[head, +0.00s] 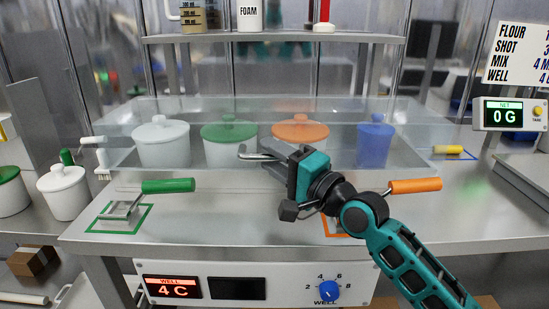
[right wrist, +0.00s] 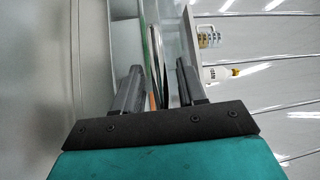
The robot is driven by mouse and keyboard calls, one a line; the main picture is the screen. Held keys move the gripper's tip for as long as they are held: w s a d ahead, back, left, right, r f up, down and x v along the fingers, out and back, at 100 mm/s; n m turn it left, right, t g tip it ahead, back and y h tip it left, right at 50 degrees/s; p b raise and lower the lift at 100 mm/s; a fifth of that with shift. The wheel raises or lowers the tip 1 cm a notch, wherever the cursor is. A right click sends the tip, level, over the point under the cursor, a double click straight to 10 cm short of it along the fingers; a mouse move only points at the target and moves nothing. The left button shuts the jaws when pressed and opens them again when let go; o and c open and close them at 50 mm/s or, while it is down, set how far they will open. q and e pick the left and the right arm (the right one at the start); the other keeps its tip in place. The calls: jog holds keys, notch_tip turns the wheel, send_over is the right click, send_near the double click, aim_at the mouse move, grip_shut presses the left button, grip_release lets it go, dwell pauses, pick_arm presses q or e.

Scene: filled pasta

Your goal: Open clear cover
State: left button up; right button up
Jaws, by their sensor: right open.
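The clear cover (head: 350,118) is a see-through box standing over a row of lidded pots at the back of the steel counter. It looks closed. My right gripper (head: 262,160) is at the cover's front, in front of the gap between the green-lidded and orange-lidded pots. A pale metal bar shows at its fingertips; I cannot tell clearly whether it is the cover's handle. In the right wrist view, my right gripper (right wrist: 158,78) has its fingers apart, with a thin curved bar (right wrist: 157,55) seen between them. Contact is not clear. My left gripper is out of view.
Under the cover are a white pot (head: 161,143), a green-lidded pot (head: 229,130), an orange-lidded pot (head: 300,125) and a blue pot (head: 374,145). A green-handled tool (head: 168,186) and an orange-handled tool (head: 414,185) lie in front. A shelf (head: 280,39) runs above.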

jog(key=shift+c, duration=0.5)
grip_shut()
